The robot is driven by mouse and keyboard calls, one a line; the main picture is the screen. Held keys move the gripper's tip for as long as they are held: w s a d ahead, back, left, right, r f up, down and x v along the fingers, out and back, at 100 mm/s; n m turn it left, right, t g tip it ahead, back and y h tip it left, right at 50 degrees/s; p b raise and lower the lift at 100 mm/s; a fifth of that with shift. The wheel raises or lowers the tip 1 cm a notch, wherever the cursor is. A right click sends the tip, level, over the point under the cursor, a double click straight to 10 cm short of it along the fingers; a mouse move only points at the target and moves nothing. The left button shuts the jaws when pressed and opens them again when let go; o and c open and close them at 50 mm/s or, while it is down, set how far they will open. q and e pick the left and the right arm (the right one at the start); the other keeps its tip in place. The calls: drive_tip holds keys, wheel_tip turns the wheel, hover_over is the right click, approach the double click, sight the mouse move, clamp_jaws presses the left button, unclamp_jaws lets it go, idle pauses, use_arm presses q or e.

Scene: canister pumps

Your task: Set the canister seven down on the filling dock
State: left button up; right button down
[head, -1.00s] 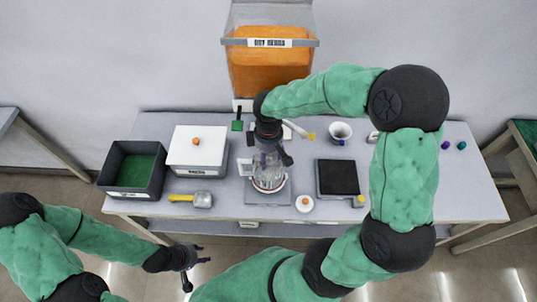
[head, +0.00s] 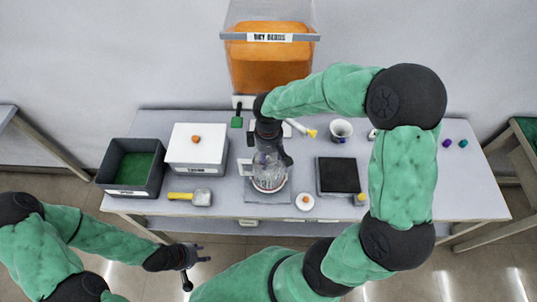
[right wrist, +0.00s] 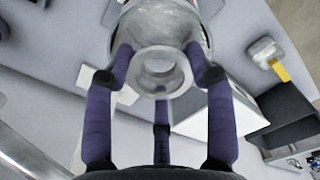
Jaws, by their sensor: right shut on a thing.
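A clear canister (head: 268,178) stands upright at the middle of the table, over a grey square plate, apparently the filling dock (head: 268,198). Its number is not readable. My right gripper (head: 270,158) is above it, shut on its top. In the right wrist view the purple fingers of the right gripper (right wrist: 160,75) close around the ring-shaped neck of the canister (right wrist: 165,25). Whether the canister's base touches the dock is hard to tell. My left gripper (head: 203,257) is open and empty in front of the table's front edge.
A dark bin with a green bottom (head: 105,176) and a white box (head: 197,160) stand left. A yellow-handled scoop (head: 200,198) lies before them. A black-topped pad (head: 338,175), an orange-knobbed white lid (head: 305,202) and a white cup (head: 341,129) are right. An orange-filled hopper (head: 270,65) hangs behind.

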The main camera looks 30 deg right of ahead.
drive_tip(key=shift+f+b, duration=0.3)
drive_tip(key=shift+f, duration=0.15)
drive_tip(key=shift+c, duration=1.7)
unclamp_jaws()
wheel_tip(320, 180, up, 12)
